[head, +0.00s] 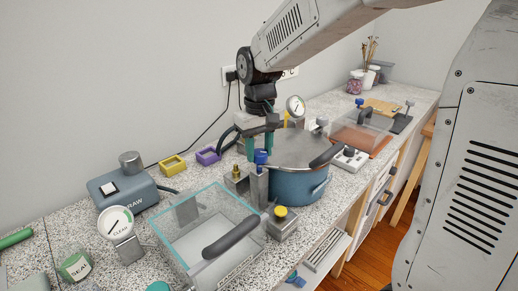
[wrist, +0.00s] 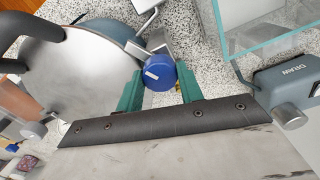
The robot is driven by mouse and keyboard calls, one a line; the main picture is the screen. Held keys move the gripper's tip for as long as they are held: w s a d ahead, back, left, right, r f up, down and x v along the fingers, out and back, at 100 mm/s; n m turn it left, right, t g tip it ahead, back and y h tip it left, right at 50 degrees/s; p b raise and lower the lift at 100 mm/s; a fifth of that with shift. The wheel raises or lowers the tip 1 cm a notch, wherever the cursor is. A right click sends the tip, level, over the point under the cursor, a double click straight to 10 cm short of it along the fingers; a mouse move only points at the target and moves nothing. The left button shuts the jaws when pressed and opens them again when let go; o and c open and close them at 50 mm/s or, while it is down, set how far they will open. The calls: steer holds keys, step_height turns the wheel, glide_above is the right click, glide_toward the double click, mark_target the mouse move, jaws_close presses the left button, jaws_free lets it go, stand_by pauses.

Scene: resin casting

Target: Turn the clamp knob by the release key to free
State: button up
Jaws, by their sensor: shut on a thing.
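The blue clamp knob (head: 261,158) with a pale mark stands on a grey metal clamp post (head: 256,187) at the left edge of the blue pot (head: 300,184) with its metal lid (head: 301,147). My gripper (head: 262,148) points down with its green fingers on both sides of the knob, shut on it. In the wrist view the knob (wrist: 160,75) sits between the two fingertips (wrist: 160,86), its pale mark facing the camera. I cannot make out a release key or its turning direction.
A clear open box (head: 190,238) with a dark handle stands at front left. The DRAW unit (head: 126,187), CLEAR dial (head: 116,223) and green SEAL piece (head: 76,266) lie further left. A yellow-knobbed block (head: 281,222) stands close in front. A gauge (head: 295,107) rises behind the pot.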

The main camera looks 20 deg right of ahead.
mark_target(259, 152)
steer(key=m, duration=0.5)
steer(key=shift+m, duration=0.7)
steer(key=o, duration=1)
steer(key=shift+r, duration=0.1)
step_height(259, 152, up, 8)
steer(key=shift+f, duration=0.15)
